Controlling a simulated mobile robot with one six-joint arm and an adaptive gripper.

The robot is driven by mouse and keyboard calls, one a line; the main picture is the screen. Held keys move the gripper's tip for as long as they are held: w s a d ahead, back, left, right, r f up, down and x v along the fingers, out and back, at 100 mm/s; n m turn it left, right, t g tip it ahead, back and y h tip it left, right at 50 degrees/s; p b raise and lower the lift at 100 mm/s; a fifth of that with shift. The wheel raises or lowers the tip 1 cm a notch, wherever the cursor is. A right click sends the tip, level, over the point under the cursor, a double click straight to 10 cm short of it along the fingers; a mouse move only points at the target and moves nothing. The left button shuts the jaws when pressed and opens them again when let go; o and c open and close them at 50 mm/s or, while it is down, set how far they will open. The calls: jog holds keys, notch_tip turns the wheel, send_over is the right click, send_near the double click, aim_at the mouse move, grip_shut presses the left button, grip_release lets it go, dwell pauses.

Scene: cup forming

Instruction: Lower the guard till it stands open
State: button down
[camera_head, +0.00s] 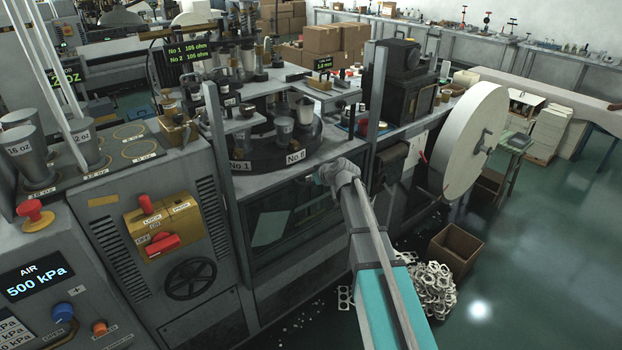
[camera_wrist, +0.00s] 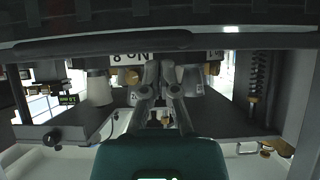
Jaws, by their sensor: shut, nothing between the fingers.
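The guard (camera_head: 287,215) looks like a dark glassy framed panel between two grey uprights at the machine's front. Its top edge lies below the turntable (camera_head: 262,163), whose cups and number plates stand uncovered above it. My gripper (camera_head: 325,178) is at the right part of that top edge, shut with nothing between the fingers. I cannot tell whether it touches the guard. In the wrist view my gripper (camera_wrist: 164,68) shows shut fingers in front of an upside-down number plate (camera_wrist: 128,57). A dark bar (camera_wrist: 110,43) crosses above; I cannot tell whether it belongs to the guard.
A control cabinet (camera_head: 155,240) with red switches and a black handwheel stands to the left. A large white reel (camera_head: 468,142) stands to the right. A cardboard box (camera_head: 455,250) and a heap of scrap (camera_head: 432,290) lie on the floor at the right. The green floor beyond is clear.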

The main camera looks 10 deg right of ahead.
jog(key=r+p+v, duration=0.1)
jog(key=p+v, duration=0.6)
jog(key=v, duration=0.5)
jog(key=shift+w+a+r+p, duration=0.25)
jog(key=shift+w+a+p, duration=0.15)
jog(key=shift+w, duration=0.05)
jog(key=s+f+m+g+h, duration=0.3)
jog(key=s+f+g, duration=0.1)
jog(key=s, duration=0.9)
jog(key=s+d+f+m+g+h, duration=0.1)
jog(key=s+f+m+g+h, duration=0.2)
jog(key=s, duration=1)
jog(key=shift+s+f+g, duration=0.4)
jog(key=shift+f+g, duration=0.2)
jog(key=shift+g, duration=0.6)
